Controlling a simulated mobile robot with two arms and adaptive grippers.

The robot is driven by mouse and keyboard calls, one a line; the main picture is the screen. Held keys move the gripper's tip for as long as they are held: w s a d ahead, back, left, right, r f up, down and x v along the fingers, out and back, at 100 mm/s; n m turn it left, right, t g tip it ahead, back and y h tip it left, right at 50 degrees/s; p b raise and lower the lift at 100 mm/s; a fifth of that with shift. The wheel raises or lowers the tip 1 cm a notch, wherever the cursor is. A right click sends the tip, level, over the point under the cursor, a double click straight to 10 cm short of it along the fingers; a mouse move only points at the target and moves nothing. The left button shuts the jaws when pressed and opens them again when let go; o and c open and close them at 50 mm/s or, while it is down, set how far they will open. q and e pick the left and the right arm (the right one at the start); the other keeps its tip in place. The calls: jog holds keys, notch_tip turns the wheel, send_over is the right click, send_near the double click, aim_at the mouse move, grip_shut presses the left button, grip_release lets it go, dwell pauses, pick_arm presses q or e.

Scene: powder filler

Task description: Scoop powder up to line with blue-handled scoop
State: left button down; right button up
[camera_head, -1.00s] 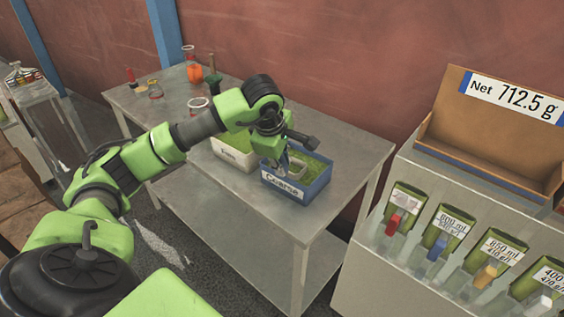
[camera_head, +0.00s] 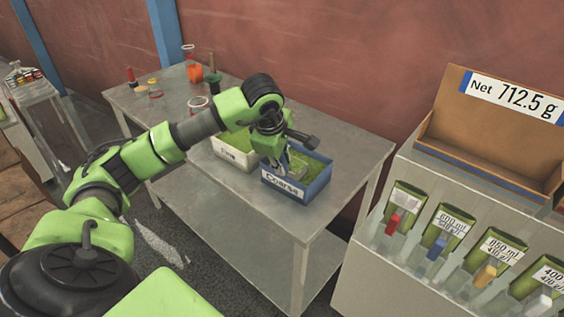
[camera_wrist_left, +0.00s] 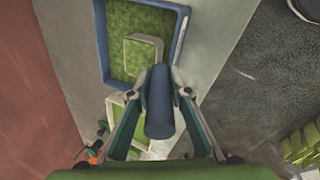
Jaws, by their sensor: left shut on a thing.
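My left gripper (camera_wrist_left: 158,108) is shut on the blue handle of the scoop (camera_wrist_left: 159,95), seen closest in the left wrist view. The scoop's pale square cup (camera_wrist_left: 146,44) is in the blue "Coarse" bin over the green powder (camera_wrist_left: 120,50), and green shows inside it. I cannot tell how full the cup is against its line. In the head view my left gripper (camera_head: 278,160) is above the blue Coarse bin (camera_head: 297,194), which stands on the metal table. My right gripper does not show.
A white "Fine" bin (camera_head: 234,158) of green powder stands left of the blue bin. Glassware and an orange item (camera_head: 194,73) are at the table's back left.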

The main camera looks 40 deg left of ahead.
pick_arm(q)
jog(key=shift+r, duration=0.1)
dwell(0.4)
notch_tip(320, 180, up, 3)
jog(key=shift+p, duration=1.1)
jog(key=shift+r+p, duration=1.8)
jog(key=shift+r, duration=0.95)
jog(key=shift+d+f, duration=0.1)
